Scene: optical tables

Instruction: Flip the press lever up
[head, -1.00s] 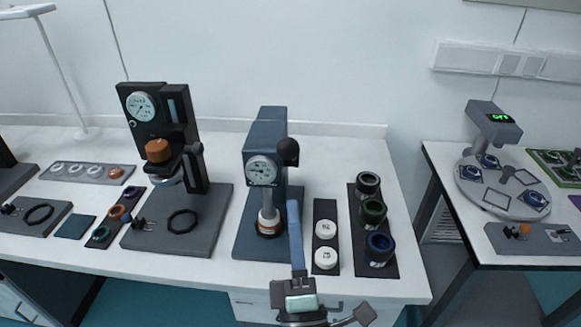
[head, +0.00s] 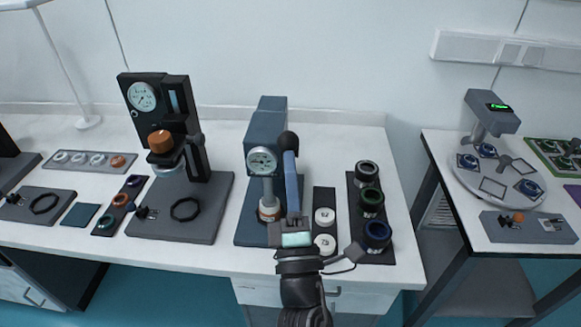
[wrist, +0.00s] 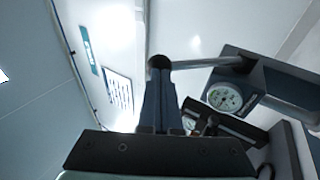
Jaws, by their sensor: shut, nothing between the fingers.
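The blue-grey press (head: 266,125) stands on the middle of the table, with a round gauge (head: 262,160) on its front. Its lever ends in a black ball knob (head: 288,141) at the right of the press head.
A black press (head: 160,110) with an orange knob stands to the left. Right of the blue-grey press are white discs (head: 324,216) on a dark strip and dark rings (head: 370,199) on another. A second table (head: 500,205) stands at the right, across a gap.

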